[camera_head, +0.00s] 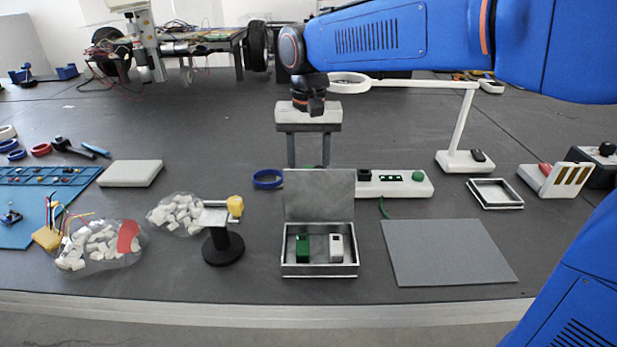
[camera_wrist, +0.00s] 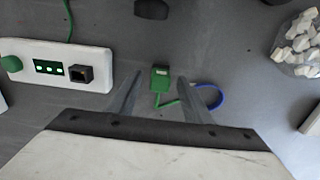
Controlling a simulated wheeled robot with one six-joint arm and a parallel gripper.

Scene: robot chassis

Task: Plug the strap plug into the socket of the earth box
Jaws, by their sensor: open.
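The earth box (camera_head: 412,189) is a long white box with a black square socket (camera_head: 365,174), a green panel and a green knob. In the wrist view the earth box (camera_wrist: 101,55) is at the left, its socket (camera_wrist: 80,74) at its near end. The green strap plug (camera_wrist: 160,79) lies on the table with a green cord running to the blue wrist strap (camera_wrist: 212,98). In the head view the strap (camera_head: 268,181) shows, but a raised lid hides most of the plug. My gripper (camera_wrist: 158,79) is open, its fingertips on either side of the plug, apparently not touching it.
An open metal box (camera_head: 319,271) with a raised lid (camera_head: 319,195) stands in front of my gripper, holding green and white blocks. A magnifier lamp (camera_head: 462,159) stands right of the earth box. A small black stand (camera_head: 222,248) is at front left. A grey mat (camera_head: 447,252) lies at front right.

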